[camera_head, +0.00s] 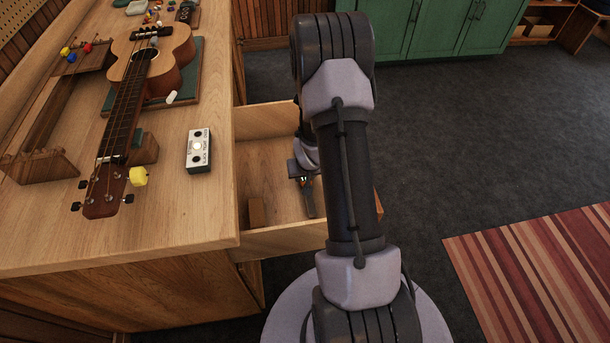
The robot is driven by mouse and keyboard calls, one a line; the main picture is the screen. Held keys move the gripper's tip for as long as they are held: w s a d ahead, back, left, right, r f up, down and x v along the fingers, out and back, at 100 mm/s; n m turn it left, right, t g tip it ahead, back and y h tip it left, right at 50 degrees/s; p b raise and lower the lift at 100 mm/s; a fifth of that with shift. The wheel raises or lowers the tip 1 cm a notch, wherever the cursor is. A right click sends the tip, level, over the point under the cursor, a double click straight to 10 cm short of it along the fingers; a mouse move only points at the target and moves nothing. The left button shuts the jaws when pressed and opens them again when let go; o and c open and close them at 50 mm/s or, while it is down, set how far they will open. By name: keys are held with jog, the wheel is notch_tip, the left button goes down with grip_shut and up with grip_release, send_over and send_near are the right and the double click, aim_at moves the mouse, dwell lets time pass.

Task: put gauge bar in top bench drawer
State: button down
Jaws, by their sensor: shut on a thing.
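The top bench drawer (283,238) is pulled out from the right side of the wooden bench. My gripper (302,181) is low inside the open drawer, partly hidden by my arm. It is shut on a narrow dark grey bar, which looks like the gauge bar (309,201). The bar's lower end is at or close to the drawer floor; I cannot tell whether it touches. A small brown block (256,212) lies in the drawer's front left corner.
On the bench top (205,225) are a ukulele (128,107), a small white-faced tuner box (199,151) and a wooden rack (40,166). A striped rug (540,270) lies on the floor at right. Green cabinets (435,28) stand at the back.

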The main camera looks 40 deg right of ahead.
jog(key=c, duration=0.9)
grip_release()
jog(key=shift+o, duration=1.3)
jog(key=shift+r, duration=0.1)
jog(key=shift+r+p, duration=2.4)
jog(key=shift+r, duration=1.05)
